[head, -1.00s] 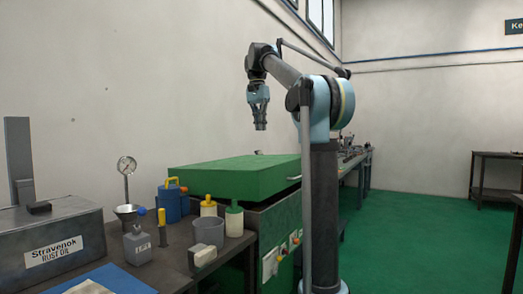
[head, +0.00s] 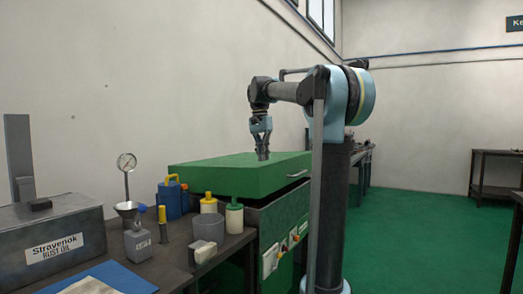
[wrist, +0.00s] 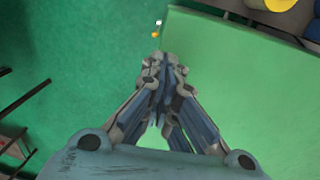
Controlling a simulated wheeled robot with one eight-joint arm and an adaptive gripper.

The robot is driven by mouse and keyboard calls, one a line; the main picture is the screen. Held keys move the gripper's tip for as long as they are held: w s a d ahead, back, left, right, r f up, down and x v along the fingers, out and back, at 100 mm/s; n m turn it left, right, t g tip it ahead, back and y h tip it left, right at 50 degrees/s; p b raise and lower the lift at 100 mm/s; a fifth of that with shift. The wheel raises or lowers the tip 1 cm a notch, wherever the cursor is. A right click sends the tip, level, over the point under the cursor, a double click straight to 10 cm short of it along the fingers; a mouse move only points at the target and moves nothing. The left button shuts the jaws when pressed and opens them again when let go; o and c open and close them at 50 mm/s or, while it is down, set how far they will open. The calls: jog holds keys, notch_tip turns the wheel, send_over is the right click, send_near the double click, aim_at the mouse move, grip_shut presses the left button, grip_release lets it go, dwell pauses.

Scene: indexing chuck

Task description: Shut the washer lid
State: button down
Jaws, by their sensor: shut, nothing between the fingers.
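The washer lid (head: 235,178) is a broad green slab on top of the green washer body (head: 285,218). It lies nearly level, with a dark line under its right edge; I cannot tell whether it is fully seated. My gripper (head: 262,157) is shut and empty, pointing down at the lid's top; whether it touches is unclear. In the wrist view the lid (wrist: 235,80) fills the right side, and my gripper's fingertips (wrist: 164,62) are together near its left edge, with the green floor beyond.
Green floor (head: 410,235) is open on the right. A dark table (head: 495,170) stands at the back right.

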jog(key=shift+f, duration=0.2)
notch_tip(320, 180, down, 7)
jog(key=s+d+t+y, duration=0.1)
jog(key=s+d, duration=0.1)
jog(key=shift+r, duration=0.15)
dwell(0.4)
jog(key=shift+r, duration=0.1)
notch_tip(320, 180, up, 15)
jog(key=s+d+f+n, duration=0.2)
jog(key=s+f, duration=0.8)
jog(key=f, duration=0.5)
jog(key=s+d+f+n+t, duration=0.1)
jog(key=s+d+f+n, duration=0.1)
jog(key=s+f, duration=0.8)
jog(key=s+d+f+n+t, duration=0.1)
jog(key=s+f, duration=0.9)
jog(key=f, duration=1.1)
jog(key=d+n, duration=0.1)
jog(key=n, duration=0.1)
jog(key=shift+s+d+n, duration=0.2)
jog(key=shift+n, duration=0.1)
